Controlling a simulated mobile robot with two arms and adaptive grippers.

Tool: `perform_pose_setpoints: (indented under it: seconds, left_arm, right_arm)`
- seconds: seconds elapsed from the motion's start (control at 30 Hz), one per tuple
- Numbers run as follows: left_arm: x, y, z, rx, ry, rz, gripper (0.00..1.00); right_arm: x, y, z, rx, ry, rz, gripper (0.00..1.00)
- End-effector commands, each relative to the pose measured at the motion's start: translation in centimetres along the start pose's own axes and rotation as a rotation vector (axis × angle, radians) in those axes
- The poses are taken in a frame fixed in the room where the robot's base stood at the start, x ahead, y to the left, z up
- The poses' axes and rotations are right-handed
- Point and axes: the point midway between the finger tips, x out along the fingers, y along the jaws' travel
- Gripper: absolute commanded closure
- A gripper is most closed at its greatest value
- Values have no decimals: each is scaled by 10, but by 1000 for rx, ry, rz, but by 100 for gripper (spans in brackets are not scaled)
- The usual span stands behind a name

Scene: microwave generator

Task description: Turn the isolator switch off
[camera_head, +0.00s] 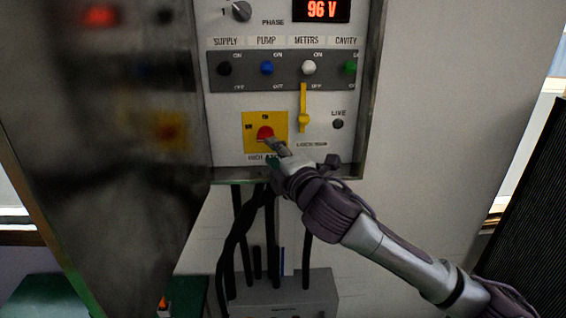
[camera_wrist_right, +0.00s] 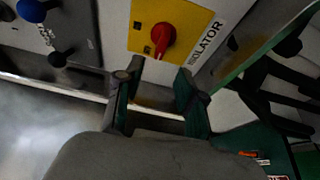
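The isolator switch (camera_head: 265,132) is a red rotary knob on a yellow plate, low on the grey control panel, with an ISOLATOR label under it. In the right wrist view the red knob (camera_wrist_right: 164,38) shows large at the top, its grip pointing down and slightly left. My right gripper (camera_head: 274,144) is at the lower right of the knob in the head view and covers part of the label. In the wrist view its two fingers (camera_wrist_right: 153,76) are apart with nothing between them, and the knob is just beyond the tips. My left gripper is not in view.
Above are a row of toggle switches (camera_head: 267,68), a yellow lever (camera_head: 303,110) and a red 96 V display (camera_head: 322,9). An open cabinet door (camera_head: 100,130) stands at the left. Black cables (camera_head: 238,245) hang below the panel to a grey box (camera_head: 285,294).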

Motion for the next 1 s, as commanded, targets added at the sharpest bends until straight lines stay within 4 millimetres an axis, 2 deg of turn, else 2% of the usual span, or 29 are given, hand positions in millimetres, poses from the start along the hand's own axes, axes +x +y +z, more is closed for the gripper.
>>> perform_pose_setpoints:
  seconds: [0.1, 0.3, 0.73, 0.87, 1.0]
  left_arm:
    - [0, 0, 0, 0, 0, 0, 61]
    - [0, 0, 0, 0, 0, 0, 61]
    - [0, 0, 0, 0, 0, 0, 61]
    - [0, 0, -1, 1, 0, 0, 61]
    - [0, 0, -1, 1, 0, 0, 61]
  right_arm:
    - [-22, 0, 0, 0, 1, 0, 61]
    - [-42, 0, 0, 0, 0, 0, 61]
    - [-46, -5, 0, 17, -2, -9, 61]
    - [-56, -36, -2, 140, -22, -72, 61]
    - [-85, -98, 1, 400, -96, -204, 61]
